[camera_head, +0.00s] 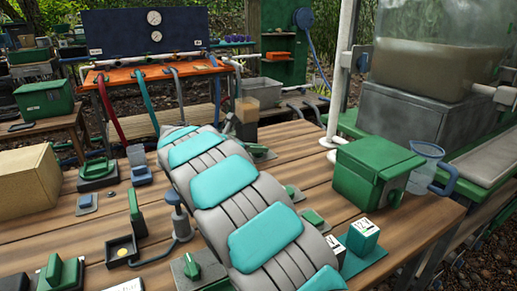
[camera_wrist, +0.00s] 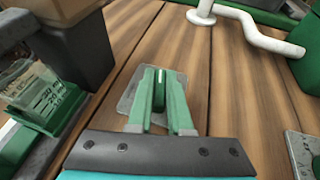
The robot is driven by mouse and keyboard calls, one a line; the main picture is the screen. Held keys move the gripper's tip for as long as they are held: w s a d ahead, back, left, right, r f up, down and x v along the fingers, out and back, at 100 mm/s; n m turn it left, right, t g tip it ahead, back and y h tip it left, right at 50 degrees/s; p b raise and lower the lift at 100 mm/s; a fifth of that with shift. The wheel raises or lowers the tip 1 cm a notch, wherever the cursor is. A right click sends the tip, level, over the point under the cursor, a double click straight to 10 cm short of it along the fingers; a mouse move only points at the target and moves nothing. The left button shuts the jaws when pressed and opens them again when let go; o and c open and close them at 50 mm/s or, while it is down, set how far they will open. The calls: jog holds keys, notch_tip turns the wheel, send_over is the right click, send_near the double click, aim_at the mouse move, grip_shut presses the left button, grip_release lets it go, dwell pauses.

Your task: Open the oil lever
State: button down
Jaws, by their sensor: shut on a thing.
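In the wrist view, a small green lever (camera_wrist: 159,90) with a white mark stands on a grey plate (camera_wrist: 128,97) on the wooden table. My gripper (camera_wrist: 160,85) has its two green fingers on either side of the lever and is shut on it. No label on this lever is readable, so I cannot tell from writing whether it is the oil lever. In the head view, my arm stretches away over the table and hides most of the gripper and the lever.
A dark block (camera_wrist: 80,45) and a green holder with a clear labelled cup (camera_wrist: 42,92) stand close on the left in the wrist view. A white pipe (camera_wrist: 255,35) runs at the upper right. A green box (camera_head: 370,172) and clear jug (camera_head: 425,165) stand at the table's right.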

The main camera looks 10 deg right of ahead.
jog(key=shift+f+m+g, duration=0.5)
jog(key=shift+f+g, duration=0.05)
jog(key=shift+g, duration=0.05)
jog(key=shift+s+h, duration=0.1)
jog(key=shift+h, duration=0.2)
jog(key=c, duration=0.8)
grip_release()
jog(key=shift+r, duration=0.1)
jog(key=shift+c, duration=0.2)
jog(key=shift+r, duration=0.25)
jog(key=shift+a+r, duration=0.1)
jog(key=shift+a, duration=0.1)
jog(key=v, duration=0.6)
jog(key=shift+a, duration=0.4)
jog(key=shift+s+a+r, duration=0.15)
jog(key=shift+s+a, duration=0.05)
jog(key=shift+o, duration=0.3)
